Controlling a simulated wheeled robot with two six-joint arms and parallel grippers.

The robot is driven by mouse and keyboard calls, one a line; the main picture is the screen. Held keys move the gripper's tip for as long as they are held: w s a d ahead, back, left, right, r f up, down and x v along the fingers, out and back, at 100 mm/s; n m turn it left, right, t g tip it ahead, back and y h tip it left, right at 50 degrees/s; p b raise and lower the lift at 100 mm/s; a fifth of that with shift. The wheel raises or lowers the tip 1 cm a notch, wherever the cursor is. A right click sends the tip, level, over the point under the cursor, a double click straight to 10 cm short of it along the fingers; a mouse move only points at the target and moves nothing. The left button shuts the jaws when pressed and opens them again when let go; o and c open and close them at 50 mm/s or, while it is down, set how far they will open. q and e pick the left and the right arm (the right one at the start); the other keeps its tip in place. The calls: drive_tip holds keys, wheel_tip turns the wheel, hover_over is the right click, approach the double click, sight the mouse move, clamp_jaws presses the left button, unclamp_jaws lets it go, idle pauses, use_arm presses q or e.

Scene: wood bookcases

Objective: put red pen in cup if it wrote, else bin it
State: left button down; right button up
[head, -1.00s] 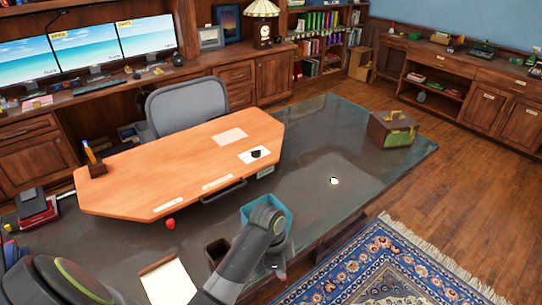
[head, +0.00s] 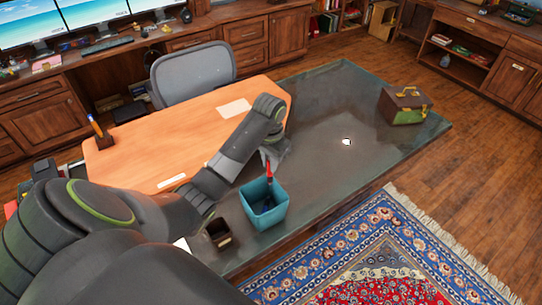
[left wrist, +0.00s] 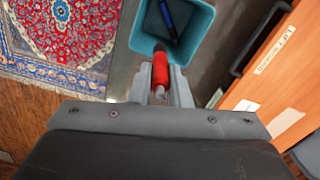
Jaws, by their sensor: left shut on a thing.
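My left gripper (head: 270,160) is shut on the red pen (head: 268,171), which hangs with its dark end down over the teal bin (head: 279,213). The left wrist view shows the red pen (left wrist: 160,70) between the fingers, its dark end at the rim of the teal bin (left wrist: 206,22). A blue pen (left wrist: 168,18) lies in the bin. A small dark brown square cup (head: 218,232) stands left of the bin. A brown pen holder (head: 104,141) with a pen stands at the far left of the wooden desk top. My right gripper is not in view.
The wooden desk top (head: 150,135) lies behind my arm with a white sheet (head: 235,108) on it. A green and brown box (head: 405,106) and a small white thing (head: 347,142) are on the dark table surface, which is mostly clear to the right.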

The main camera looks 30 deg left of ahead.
sight(270, 179)
use_arm(q)
wheel_tip(270, 179, down, 6)
drive_tip(key=shift+r+b, duration=0.2)
drive_tip(key=shift+b, duration=0.25)
drive_tip(key=shift+f+b, duration=0.5)
drive_tip(key=shift+f, duration=0.95)
drive_tip(key=c, duration=1.3)
unclamp_jaws()
